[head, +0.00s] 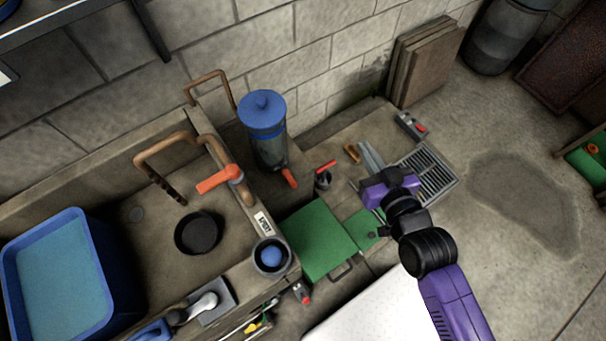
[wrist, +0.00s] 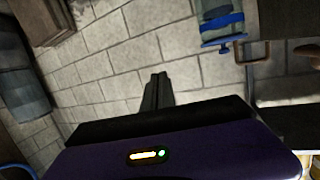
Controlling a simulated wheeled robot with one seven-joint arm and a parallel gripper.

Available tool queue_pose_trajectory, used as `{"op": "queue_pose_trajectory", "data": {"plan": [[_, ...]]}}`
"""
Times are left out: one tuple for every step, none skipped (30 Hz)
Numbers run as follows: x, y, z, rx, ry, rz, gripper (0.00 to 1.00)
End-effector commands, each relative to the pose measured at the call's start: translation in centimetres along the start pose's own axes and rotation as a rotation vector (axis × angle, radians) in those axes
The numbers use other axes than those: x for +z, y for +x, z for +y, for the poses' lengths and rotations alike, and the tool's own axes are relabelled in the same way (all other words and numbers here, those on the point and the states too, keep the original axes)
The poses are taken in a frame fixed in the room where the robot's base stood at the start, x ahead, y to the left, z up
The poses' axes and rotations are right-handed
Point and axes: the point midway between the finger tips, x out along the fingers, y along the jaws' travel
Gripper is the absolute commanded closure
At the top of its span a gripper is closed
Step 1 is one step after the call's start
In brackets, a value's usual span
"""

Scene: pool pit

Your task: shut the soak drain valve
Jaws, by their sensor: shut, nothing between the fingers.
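Several valve handles show in the head view, and I cannot tell for certain which is the soak drain valve. An orange lever (head: 219,178) sits on the bent brown pipe by the sink. A red-handled valve (head: 325,167) stands on the lower ledge left of my gripper. A small red tap (head: 303,295) is low at the bench front. My gripper (head: 366,152) is shut and empty above the ledge, apart from these handles. In the wrist view its closed fingers (wrist: 157,88) point at the block wall, and no valve handle can be made out there.
A blue-capped canister (head: 262,128) with a red tap stands between sink and ledge; its blue part shows in the wrist view (wrist: 221,30). A green panel (head: 315,240), a floor grate (head: 428,172) and leaning boards (head: 424,60) are near.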

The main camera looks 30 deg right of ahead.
Motion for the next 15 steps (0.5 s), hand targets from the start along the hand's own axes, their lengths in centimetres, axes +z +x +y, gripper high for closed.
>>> {"op": "queue_pose_trajectory", "data": {"plan": [[0.4, 1.8, 0.7, 0.012, 0.006, -0.018, 1.00], [0.8, 2.7, 1.0, 0.018, 0.009, -0.036, 1.00], [1.3, 3.9, 1.5, 0.023, 0.014, -0.059, 1.00], [1.8, 4.8, 1.8, 0.026, 0.017, -0.078, 1.00], [2.2, 5.7, 2.1, 0.029, 0.021, -0.097, 1.00], [2.6, 6.9, 2.6, 0.031, 0.025, -0.123, 1.00], [3.0, 7.8, 2.9, 0.031, 0.028, -0.144, 1.00], [3.4, 8.6, 3.2, 0.031, 0.032, -0.164, 1.00], [3.9, 9.8, 3.6, 0.029, 0.037, -0.194, 1.00], [4.2, 10.6, 3.9, 0.025, 0.041, -0.216, 1.00], [4.5, 11.4, 4.1, 0.020, 0.044, -0.238, 1.00], [5.0, 12.4, 4.5, 0.013, 0.049, -0.269, 1.00], [5.3, 13.2, 4.7, 0.004, 0.053, -0.293, 1.00], [5.6, 13.9, 4.8, -0.005, 0.056, -0.318, 1.00], [6.0, 14.8, 5.0, -0.020, 0.061, -0.352, 1.00]]}}
